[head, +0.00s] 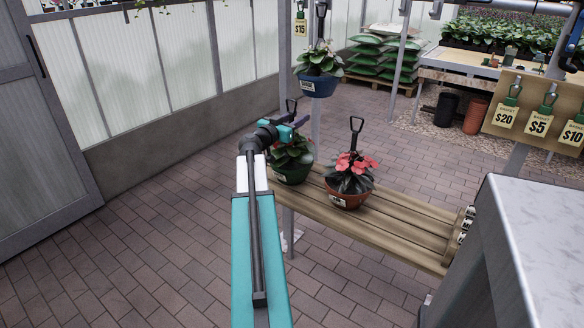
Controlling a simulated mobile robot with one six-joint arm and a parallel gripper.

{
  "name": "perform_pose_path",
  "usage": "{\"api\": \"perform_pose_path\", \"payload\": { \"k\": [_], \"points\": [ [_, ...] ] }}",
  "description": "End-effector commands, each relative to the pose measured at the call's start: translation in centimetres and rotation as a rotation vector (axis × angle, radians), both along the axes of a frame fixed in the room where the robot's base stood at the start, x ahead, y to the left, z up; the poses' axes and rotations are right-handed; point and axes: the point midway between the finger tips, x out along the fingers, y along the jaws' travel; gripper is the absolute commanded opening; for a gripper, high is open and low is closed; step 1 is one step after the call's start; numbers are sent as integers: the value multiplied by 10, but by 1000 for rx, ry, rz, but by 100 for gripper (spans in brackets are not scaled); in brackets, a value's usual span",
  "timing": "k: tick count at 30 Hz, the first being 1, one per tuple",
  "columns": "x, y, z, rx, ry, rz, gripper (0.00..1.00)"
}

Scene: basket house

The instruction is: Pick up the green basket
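The green basket (293,176) holds a leafy plant and stands upright at the left end of a slatted wooden bench. Its dark upright handle (291,106) shows just above my gripper. My gripper (298,122) is at the handle, above the leaves. The finger gap is too small to see, so I cannot tell whether it is open or shut, or whether it touches the handle. My arm hides part of the basket's left side.
A terracotta basket (346,201) with red flowers and a tall handle stands close to the right on the bench (395,232). A blue basket (318,87) hangs behind on a post. A grey counter (540,230) is at the right. The brick floor at left is clear.

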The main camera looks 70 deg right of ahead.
Motion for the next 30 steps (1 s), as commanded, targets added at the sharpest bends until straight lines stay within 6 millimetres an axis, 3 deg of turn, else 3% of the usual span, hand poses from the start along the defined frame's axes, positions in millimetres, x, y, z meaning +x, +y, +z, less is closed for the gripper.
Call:
{"api": "perform_pose_path", "payload": {
  "k": [19, 20, 26, 30],
  "points": [
    [-2, -5, 0, 0, 0, -1, 34],
    [-2, -5, 0, 0, 0, -1, 33],
    [-2, -5, 0, 0, 0, -1, 0],
    [-2, -5, 0, 0, 0, -1, 0]
  ]
}}
